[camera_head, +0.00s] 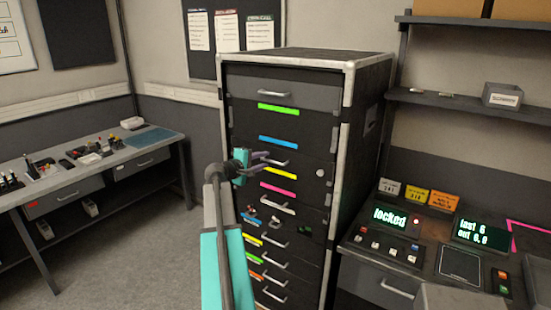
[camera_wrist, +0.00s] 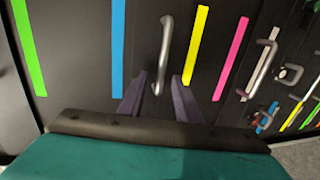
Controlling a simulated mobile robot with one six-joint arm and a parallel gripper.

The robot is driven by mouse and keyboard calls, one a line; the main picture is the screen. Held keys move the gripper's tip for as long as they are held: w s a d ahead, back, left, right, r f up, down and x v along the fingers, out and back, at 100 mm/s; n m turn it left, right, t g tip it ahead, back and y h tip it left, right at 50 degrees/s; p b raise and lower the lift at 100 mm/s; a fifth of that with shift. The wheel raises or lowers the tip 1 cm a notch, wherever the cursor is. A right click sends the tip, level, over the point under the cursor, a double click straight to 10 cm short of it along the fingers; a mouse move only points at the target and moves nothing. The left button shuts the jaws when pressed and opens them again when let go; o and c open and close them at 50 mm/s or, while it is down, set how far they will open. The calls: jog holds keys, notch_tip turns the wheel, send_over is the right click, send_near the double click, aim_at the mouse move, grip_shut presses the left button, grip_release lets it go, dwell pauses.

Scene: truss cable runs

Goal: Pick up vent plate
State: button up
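I cannot pick out a vent plate for certain in either view. The tall black rack (camera_head: 312,155) has dark front panels with coloured strips and metal handles. My gripper (camera_head: 267,159) is in front of the rack, between the blue strip (camera_head: 278,143) and the yellow strip (camera_head: 279,172). In the wrist view my gripper (camera_wrist: 159,76) is open, its two purple fingers apart. A metal handle (camera_wrist: 165,45) lies ahead, with its lower end between the fingertips in the picture. I cannot tell whether they touch it. Nothing is visibly held.
A workbench (camera_head: 110,155) with small tools and parts stands at the left. A console (camera_head: 440,245) with a "locked" display and buttons stands right of the rack. A wall shelf (camera_head: 470,104) above it holds a small grey box (camera_head: 502,95). Floor is clear between bench and rack.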

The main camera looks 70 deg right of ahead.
jog(key=shift+c, duration=0.4)
grip_shut()
jog(key=shift+r, duration=0.1)
jog(key=w+a+r+b, duration=0.2)
jog(key=a+r, duration=0.2)
jog(key=a, duration=0.2)
jog(key=w+a+r+b, duration=0.2)
jog(key=a+r, duration=0.2)
jog(key=a, duration=0.3)
jog(key=shift+a+b, duration=0.25)
jog(key=shift+b, duration=0.05)
jog(key=shift+r+p, duration=0.55)
jog(key=shift+r, duration=0.3)
dwell(0.9)
jog(key=shift+a, duration=0.1)
dwell(0.3)
